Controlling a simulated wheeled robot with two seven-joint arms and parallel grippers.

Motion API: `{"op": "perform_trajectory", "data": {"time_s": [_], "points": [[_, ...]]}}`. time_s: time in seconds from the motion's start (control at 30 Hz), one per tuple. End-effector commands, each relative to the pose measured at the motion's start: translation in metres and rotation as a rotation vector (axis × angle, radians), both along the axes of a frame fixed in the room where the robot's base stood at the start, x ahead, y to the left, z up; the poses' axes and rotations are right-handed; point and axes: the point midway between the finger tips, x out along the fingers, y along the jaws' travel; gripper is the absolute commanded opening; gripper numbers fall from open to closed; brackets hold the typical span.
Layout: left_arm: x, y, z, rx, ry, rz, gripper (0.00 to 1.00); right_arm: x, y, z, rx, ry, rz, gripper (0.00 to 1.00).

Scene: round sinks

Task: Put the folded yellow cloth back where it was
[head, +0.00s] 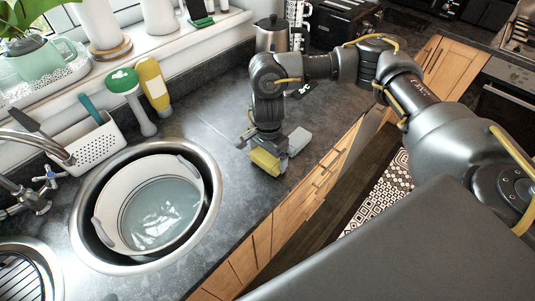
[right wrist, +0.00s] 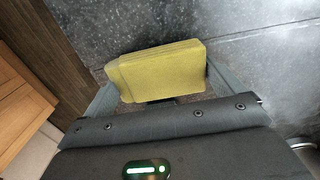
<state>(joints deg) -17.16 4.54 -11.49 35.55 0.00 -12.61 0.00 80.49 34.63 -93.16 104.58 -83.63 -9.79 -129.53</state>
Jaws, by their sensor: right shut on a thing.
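The folded yellow cloth (head: 264,161) is at the end of my right arm, at the dark counter to the right of the round sink. My right gripper (head: 271,156) is shut on it. In the right wrist view the cloth (right wrist: 160,72) lies between the two fingers, one at each end. I cannot tell whether its underside touches the counter. My left gripper is not in view.
A white tub (head: 161,205) with water sits in the round sink (head: 205,237). A white basket (head: 96,147), a yellow bottle (head: 153,84) and a green-topped brush (head: 124,82) stand behind it. A metal kettle (head: 271,35) stands at the back.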

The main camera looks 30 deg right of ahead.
Motion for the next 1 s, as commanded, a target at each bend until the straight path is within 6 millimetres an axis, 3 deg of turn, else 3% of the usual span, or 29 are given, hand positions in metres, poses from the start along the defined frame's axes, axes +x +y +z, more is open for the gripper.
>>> {"op": "perform_trajectory", "data": {"time_s": [0.5,0.53,0.57,0.8,1.0], "points": [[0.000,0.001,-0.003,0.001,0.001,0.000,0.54,0.000,0.000,-0.013,0.000,-0.001,0.001,0.73],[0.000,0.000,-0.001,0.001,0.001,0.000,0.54,0.000,0.000,-0.011,0.000,-0.001,0.001,0.98],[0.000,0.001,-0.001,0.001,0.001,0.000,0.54,0.000,0.000,-0.010,0.000,-0.001,0.001,1.00],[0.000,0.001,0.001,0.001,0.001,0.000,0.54,0.000,0.000,-0.008,0.000,0.000,0.001,1.00],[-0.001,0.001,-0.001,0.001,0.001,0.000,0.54,0.002,0.000,0.011,0.000,-0.006,0.003,1.00]]}}
